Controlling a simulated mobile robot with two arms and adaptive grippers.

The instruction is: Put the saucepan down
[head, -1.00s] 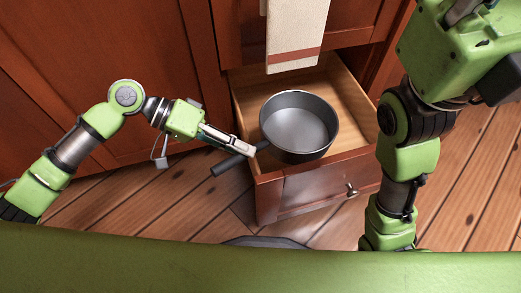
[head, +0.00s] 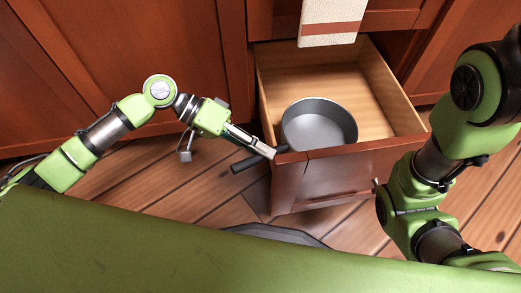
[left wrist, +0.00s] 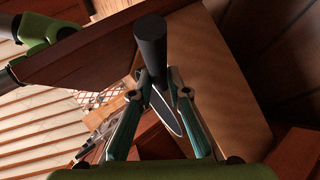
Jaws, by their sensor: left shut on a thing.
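The grey saucepan (head: 318,122) is upright at the front left of the open wooden drawer (head: 375,83) in the head view. The drawer front's top edge overlaps its near lower side, so I cannot tell whether its base touches the drawer floor. Its dark handle (head: 246,164) sticks out left past the drawer's front left corner. My left gripper (head: 268,151) is shut on the handle close to the pan. In the left wrist view the handle (left wrist: 151,46) stands between the fingers (left wrist: 160,92). My right gripper is outside the views; only its arm shows.
A pale towel with a red-brown stripe (head: 333,22) hangs above the drawer's back. Red-brown cabinet doors (head: 110,60) fill the left. The back and right of the drawer look empty. My right arm stands close to the drawer's right front corner.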

